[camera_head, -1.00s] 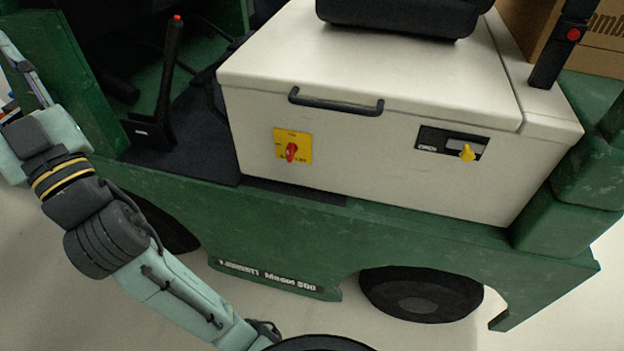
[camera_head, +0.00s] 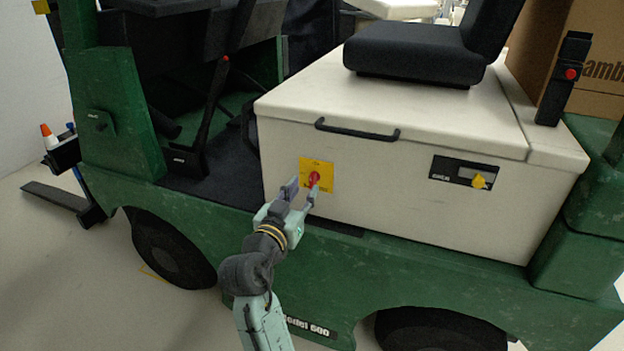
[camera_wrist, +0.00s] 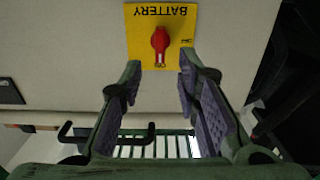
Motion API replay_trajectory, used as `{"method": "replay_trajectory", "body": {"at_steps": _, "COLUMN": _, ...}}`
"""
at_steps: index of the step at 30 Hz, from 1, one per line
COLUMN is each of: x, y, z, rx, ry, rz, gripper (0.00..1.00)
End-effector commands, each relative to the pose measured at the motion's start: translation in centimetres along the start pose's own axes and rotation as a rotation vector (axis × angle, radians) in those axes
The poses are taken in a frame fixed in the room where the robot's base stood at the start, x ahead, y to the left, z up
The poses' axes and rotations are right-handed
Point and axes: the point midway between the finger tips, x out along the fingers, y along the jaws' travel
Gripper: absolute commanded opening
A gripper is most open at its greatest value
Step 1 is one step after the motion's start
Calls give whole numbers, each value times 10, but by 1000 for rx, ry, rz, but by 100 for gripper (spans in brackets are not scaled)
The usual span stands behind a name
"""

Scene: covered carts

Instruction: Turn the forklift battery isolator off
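The battery isolator is a red rotary knob (camera_head: 314,179) on a yellow plate (camera_head: 326,167), on the white side panel of the green forklift. In the wrist view the red knob (camera_wrist: 160,40) stands at the top centre, and the yellow plate (camera_wrist: 140,45) reads BATTERY upside down. My gripper (camera_head: 302,191) is open in front of the plate, at its lower left in the head view. In the wrist view its fingertips (camera_wrist: 160,67) are spread to either side, just below the knob. Nothing is between the fingers, and I see no contact with the knob.
A black handle (camera_head: 357,130) is on the white cover's front edge, above the isolator. A black panel with a yellow knob (camera_head: 478,181) is to the right. A black seat (camera_head: 415,52) is on top. A black lever (camera_head: 216,90) rises at the left.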

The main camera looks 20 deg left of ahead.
Motion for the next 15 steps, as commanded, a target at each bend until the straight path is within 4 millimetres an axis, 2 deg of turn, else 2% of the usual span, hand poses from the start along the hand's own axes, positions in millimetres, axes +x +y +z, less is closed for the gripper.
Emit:
{"method": "replay_trajectory", "body": {"at_steps": 3, "x": 23, "y": 1, "z": -2, "rx": -1, "ry": 0, "rz": 3, "gripper": 30}}
{"method": "replay_trajectory", "body": {"at_steps": 6, "x": 37, "y": 0, "z": -2, "rx": -1, "ry": 0, "rz": 0, "gripper": 30}}
{"method": "replay_trajectory", "body": {"at_steps": 10, "x": 49, "y": 0, "z": -1, "rx": 0, "ry": 0, "rz": -1, "gripper": 30}}
{"method": "replay_trajectory", "body": {"at_steps": 15, "x": 54, "y": 0, "z": 0, "rx": 0, "ry": 0, "rz": -1, "gripper": 30}}
